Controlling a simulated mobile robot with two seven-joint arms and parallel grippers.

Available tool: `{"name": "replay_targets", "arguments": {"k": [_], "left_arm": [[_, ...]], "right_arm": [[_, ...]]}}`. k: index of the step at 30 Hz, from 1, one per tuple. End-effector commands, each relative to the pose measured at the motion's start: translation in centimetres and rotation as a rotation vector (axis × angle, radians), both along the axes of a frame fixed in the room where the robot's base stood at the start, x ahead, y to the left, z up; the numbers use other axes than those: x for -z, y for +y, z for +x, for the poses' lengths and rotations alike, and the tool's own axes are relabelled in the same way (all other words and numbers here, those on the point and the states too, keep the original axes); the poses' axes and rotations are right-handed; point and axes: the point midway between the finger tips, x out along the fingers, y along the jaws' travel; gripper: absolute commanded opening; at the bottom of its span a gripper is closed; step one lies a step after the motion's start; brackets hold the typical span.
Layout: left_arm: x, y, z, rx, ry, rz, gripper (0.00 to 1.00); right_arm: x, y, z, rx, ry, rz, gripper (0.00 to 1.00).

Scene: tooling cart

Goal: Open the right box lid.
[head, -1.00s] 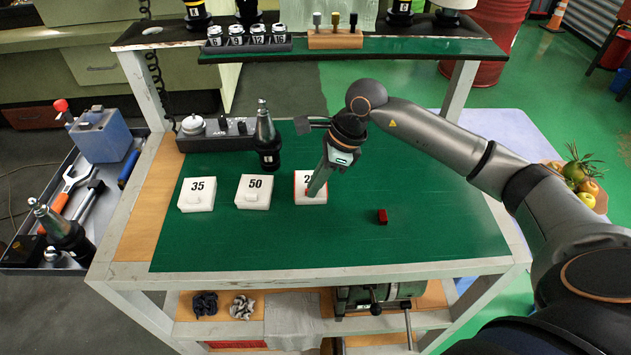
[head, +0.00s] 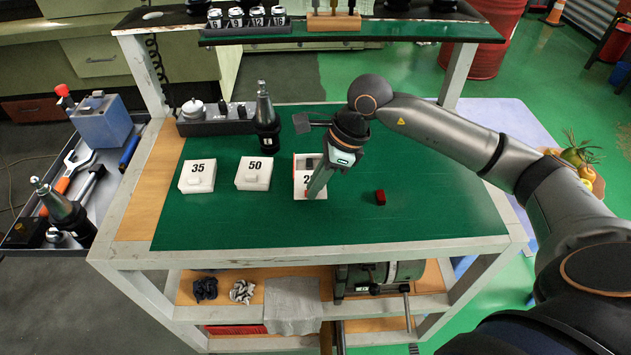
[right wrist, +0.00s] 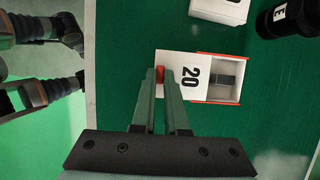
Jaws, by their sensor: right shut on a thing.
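The right box (head: 297,160) is white with orange-red edges, at the right end of a row of three on the green worktop. Its white lid (head: 303,192), marked 20, is slid toward the table's front, so the far part of the box is uncovered. A dark object (right wrist: 222,78) shows inside. In the right wrist view the lid (right wrist: 178,88) lies flat, with a small red part (right wrist: 160,74) at its near end. My right gripper (right wrist: 165,72) is shut on the lid there; in the head view its fingers (head: 316,193) partly cover the number. My left gripper is out of view.
White boxes marked 35 (head: 197,176) and 50 (head: 253,174) stand to the left. A black tool holder (head: 266,130) stands behind them. The green top (head: 430,205) is clear at the right and front.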

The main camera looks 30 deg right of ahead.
Motion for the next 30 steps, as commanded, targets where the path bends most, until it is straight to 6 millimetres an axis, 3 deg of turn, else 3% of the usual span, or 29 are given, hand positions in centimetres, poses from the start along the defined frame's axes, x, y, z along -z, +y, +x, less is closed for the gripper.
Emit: {"name": "replay_targets", "arguments": {"k": [2,3,11,22,30], "left_arm": [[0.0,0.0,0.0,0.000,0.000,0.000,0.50],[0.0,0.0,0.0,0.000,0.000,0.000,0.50],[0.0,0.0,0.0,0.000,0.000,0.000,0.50],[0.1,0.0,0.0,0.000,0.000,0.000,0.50],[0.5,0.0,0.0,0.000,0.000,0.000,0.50]], "right_arm": [[0.0,0.0,0.0,0.000,0.000,0.001,0.00],[0.0,0.0,0.0,0.000,0.000,0.001,0.14],[0.0,0.0,0.0,0.000,0.000,0.000,0.42],[-0.8,-0.3,-0.1,0.001,-0.002,0.000,0.42],[-5.8,-2.3,-0.9,0.002,-0.007,-0.002,0.42]]}}
